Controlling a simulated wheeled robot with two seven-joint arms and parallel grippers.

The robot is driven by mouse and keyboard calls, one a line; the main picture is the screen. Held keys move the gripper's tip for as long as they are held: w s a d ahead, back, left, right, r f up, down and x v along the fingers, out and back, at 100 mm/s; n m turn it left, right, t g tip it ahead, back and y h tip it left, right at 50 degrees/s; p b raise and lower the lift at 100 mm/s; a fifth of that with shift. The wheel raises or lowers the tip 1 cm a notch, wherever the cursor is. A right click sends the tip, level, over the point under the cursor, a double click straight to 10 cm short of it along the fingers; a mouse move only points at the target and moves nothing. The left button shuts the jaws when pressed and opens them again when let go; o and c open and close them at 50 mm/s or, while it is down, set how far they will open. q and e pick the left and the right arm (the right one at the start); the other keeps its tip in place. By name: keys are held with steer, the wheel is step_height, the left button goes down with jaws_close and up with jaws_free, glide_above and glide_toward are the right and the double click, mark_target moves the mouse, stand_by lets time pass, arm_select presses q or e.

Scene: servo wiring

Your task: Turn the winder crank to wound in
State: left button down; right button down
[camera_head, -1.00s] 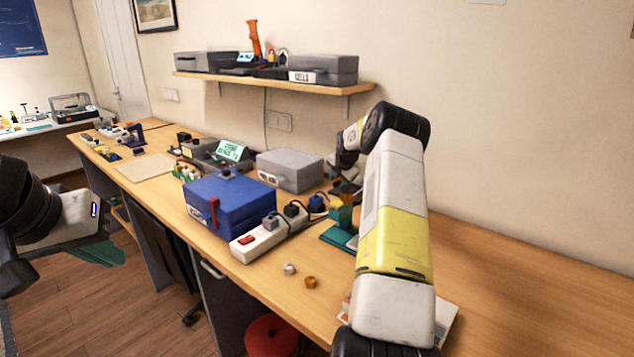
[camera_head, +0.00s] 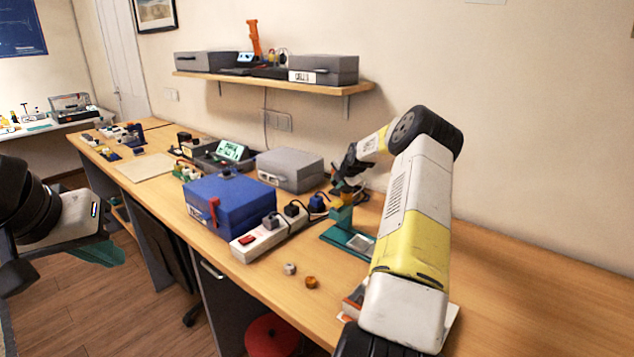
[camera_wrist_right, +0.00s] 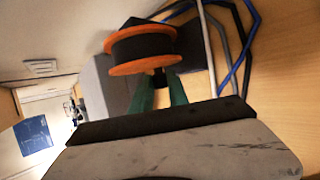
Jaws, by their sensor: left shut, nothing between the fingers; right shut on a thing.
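My right gripper (camera_wrist_right: 160,88) has two green fingers shut on a small dark piece, which looks like the crank's grip (camera_wrist_right: 159,77). An orange-flanged spool with a black middle (camera_wrist_right: 141,46) is just beyond the fingertips. In the head view my right arm reaches over to the winder; the fingertips and crank are too small there to make out. My left gripper (camera_head: 108,254) is shut and empty at the left, off the bench.
A blue box (camera_head: 230,205) and a white power strip (camera_head: 262,238) with black plugs lie left of the winder. Grey and blue cables (camera_wrist_right: 240,50) run close by the spool. Two small round pieces (camera_head: 312,282) lie at the front. The bench's right end is clear.

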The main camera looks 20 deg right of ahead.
steer(key=shift+w+a+m+t+y, duration=0.1)
steer(key=shift+m+t+y, duration=0.2)
steer(key=shift+t, duration=0.6)
steer(key=shift+w+m+t+y, duration=0.15)
steer(key=shift+t+y, duration=0.25)
steer(key=shift+t, duration=0.5)
steer(key=shift+s, duration=0.1)
steer(key=shift+f, duration=0.1)
steer(key=c, duration=1.3)
jaws_free()
steer(key=shift+v, duration=3.9)
